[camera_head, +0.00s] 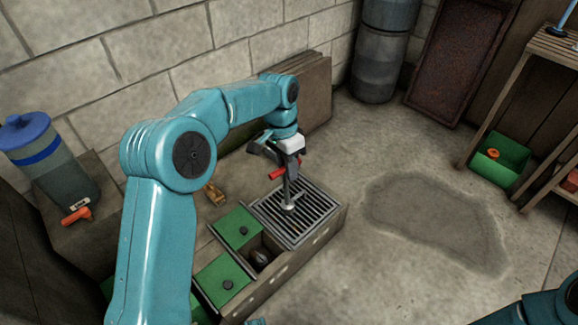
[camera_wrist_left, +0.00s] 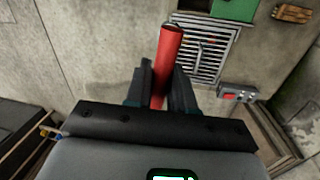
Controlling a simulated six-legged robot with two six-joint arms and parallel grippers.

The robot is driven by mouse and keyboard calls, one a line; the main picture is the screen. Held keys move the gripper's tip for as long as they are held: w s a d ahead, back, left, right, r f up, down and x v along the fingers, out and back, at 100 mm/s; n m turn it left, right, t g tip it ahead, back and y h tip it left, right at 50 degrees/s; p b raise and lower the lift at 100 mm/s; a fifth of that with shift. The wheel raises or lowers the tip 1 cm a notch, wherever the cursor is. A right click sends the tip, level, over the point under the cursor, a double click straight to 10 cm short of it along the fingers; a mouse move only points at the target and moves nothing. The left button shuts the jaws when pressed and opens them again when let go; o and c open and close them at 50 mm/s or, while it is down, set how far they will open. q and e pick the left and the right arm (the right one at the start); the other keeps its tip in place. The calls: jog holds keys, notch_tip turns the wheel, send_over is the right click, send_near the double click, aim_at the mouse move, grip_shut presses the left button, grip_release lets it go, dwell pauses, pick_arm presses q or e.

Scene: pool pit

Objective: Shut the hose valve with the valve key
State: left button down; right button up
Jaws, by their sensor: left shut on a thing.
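The valve key has a red crossbar handle (camera_head: 278,174) and a dark shaft running down to a pale foot over the metal grate (camera_head: 270,212). My left gripper (camera_head: 287,162) is shut on the red handle. In the left wrist view the handle (camera_wrist_left: 168,58) lies between the two fingers, with the grate (camera_wrist_left: 193,60) beyond it. The foot is at or just above the grate bars; I cannot tell if it touches or passes through. I cannot make out the hose valve for certain. My right gripper is out of view.
Beside the grate, the box has two green lids (camera_head: 222,278) around an open compartment (camera_head: 262,256) holding a dark round thing. A blue-capped container (camera_head: 50,165) stands left. A green bin (camera_head: 494,165) and wooden shelf are at right. The floor between is clear, with a dark patch (camera_head: 430,220).

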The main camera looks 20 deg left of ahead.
pick_arm(q)
jog(key=s+a+f+n+b, duration=0.1)
jog(key=a+f+n+b, duration=0.2)
jog(key=f+n, duration=0.3)
jog(key=s+a+f+n+t+b, duration=0.1)
jog(key=f+n, duration=0.5)
jog(key=f, duration=0.7)
jog(key=s+a+f+n+t+y+b, duration=0.1)
jog(key=s+a+f+n+b, duration=0.2)
jog(key=a+f+n+b, duration=0.2)
jog(key=shift+s+a+f+n+b, duration=0.25)
jog(key=shift+f+n+b, duration=0.8)
jog(key=shift+f, duration=1.2)
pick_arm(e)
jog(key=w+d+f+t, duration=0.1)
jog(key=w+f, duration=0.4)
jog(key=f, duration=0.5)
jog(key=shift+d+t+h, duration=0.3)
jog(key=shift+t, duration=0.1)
